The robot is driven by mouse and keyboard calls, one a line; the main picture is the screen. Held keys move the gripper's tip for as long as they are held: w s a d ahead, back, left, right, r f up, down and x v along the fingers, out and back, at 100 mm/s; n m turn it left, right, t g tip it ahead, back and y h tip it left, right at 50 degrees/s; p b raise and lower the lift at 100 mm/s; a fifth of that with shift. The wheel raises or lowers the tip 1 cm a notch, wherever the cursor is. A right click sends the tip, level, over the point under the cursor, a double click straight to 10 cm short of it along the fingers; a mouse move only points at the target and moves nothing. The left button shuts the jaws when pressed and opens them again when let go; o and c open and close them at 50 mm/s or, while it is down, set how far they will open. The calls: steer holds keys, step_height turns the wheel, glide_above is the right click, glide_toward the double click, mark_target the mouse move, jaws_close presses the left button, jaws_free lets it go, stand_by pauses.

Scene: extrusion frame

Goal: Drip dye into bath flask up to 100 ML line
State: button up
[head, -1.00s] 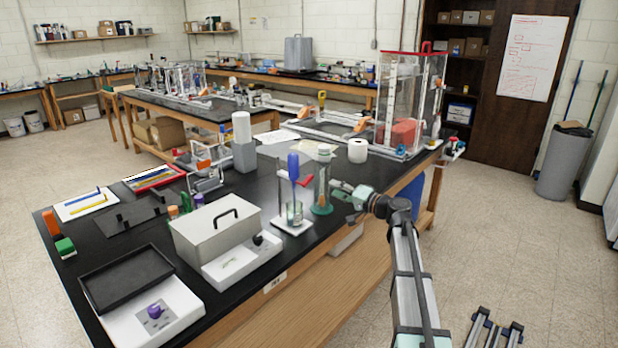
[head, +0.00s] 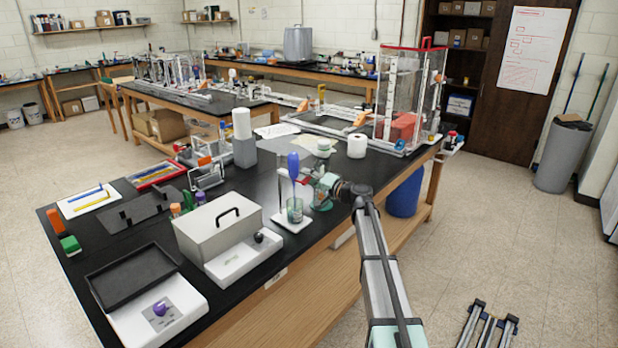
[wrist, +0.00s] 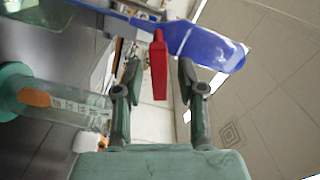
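My gripper (head: 313,184) is near the dropper's right side. Its two fingers (wrist: 158,75) are open. A red object (wrist: 158,72) shows between them; contact cannot be told.
A grey-white box (head: 218,222) with a handle stands left of the beaker. The bench's front edge is close under my arm.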

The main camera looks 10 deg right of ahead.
jaws_close()
steer(key=shift+f, duration=0.1)
steer(key=shift+d+f+m+b, duration=0.1)
steer(key=shift+f+m+b, duration=0.3)
steer(key=shift+b, duration=0.75)
steer(key=shift+w+r+m+b, duration=0.1)
steer(key=shift+r+m+b, duration=0.05)
steer(key=shift+m+b, duration=0.5)
steer(key=shift+r, duration=0.1)
